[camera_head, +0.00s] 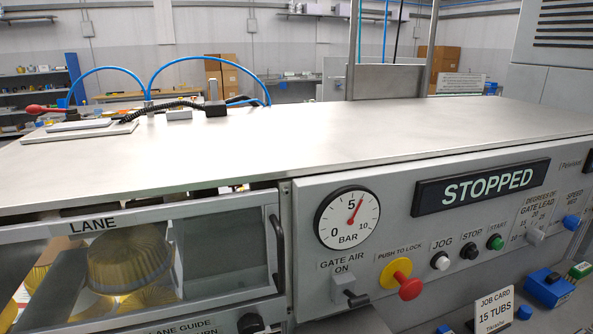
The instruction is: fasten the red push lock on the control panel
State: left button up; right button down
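The red push lock (410,289) is a red knob on a short stem, standing out from a round yellow collar (392,272) on the front of the grey control panel (330,262). The label above it reads "PUSH TO LOCK". The knob shows clear of the collar, with the stem visible between them. Nothing touches it. Neither of my grippers is in view.
Left of the lock is the gate air lever (356,298); right are jog (440,260), stop (470,251) and start (495,242) buttons. The display (480,187) reads "STOPPED". A job card (494,310) and blue items (548,288) sit below right. Space before the lock looks clear.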

aim_at(410, 288)
jog(key=k+l+z, duration=0.1)
jog(key=z, duration=0.4)
jog(key=k+l+z, duration=0.15)
jog(key=z, duration=0.3)
